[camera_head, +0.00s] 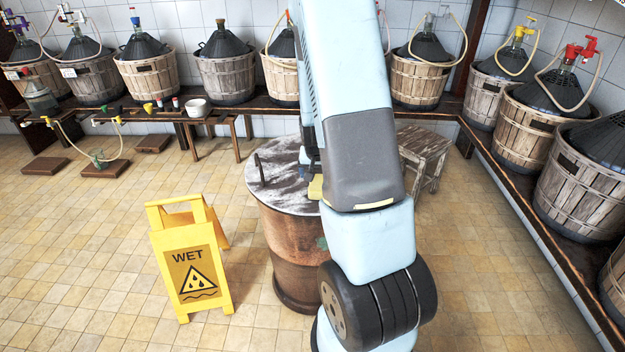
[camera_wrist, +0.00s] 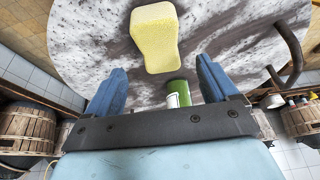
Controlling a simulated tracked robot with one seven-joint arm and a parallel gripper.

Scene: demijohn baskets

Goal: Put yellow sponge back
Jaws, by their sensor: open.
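The yellow sponge (camera_wrist: 155,38) lies on the stained grey round top (camera_wrist: 90,50) of a barrel in the wrist view. In the head view a small part of the sponge (camera_head: 315,188) shows beside my arm, on the barrel top (camera_head: 283,165). My gripper (camera_wrist: 163,85) is open, its two blue fingers spread apart. The sponge is ahead of the fingertips, roughly centred between them, and not held. A green cylinder with a white label (camera_wrist: 178,93) shows between the fingers, near the gripper's base. In the head view my arm hides most of the gripper.
A dark curved handle (camera_wrist: 289,50) stands at the barrel top's edge. A yellow wet-floor sign (camera_head: 190,262) stands left of the rusty barrel (camera_head: 290,235). A wooden stool (camera_head: 428,145) is behind right. Basketed demijohns (camera_head: 228,70) line the wall shelves. Tiled floor is open at left.

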